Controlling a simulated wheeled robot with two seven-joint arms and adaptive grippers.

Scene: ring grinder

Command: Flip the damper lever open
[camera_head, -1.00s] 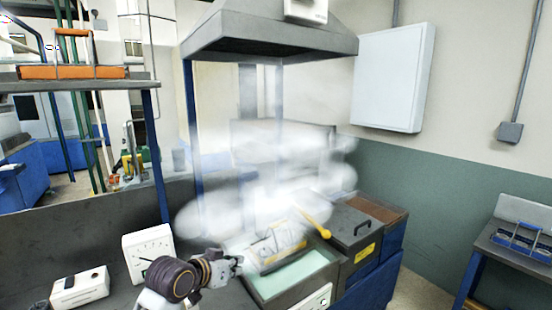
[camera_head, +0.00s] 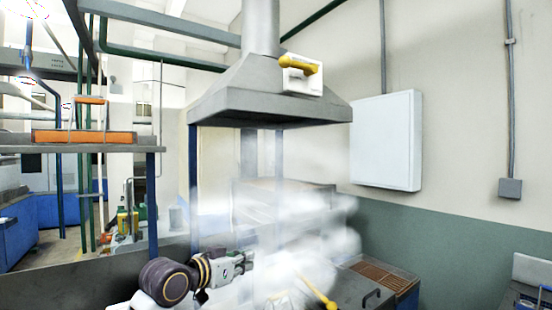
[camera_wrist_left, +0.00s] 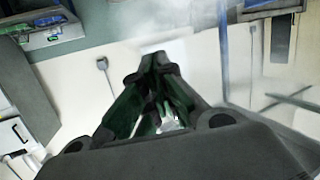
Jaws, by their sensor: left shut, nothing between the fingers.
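The damper lever (camera_head: 300,66) is a yellow handle on a white box (camera_head: 302,82) fixed to the front of the grey hood (camera_head: 262,98). The lever cannot be made out in the wrist view. My right gripper is not in view.
White steam (camera_head: 295,235) clouds the space under the hood. A pale wall cabinet (camera_head: 387,140) hangs right of the hood. Blue posts (camera_head: 193,180) stand below the hood.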

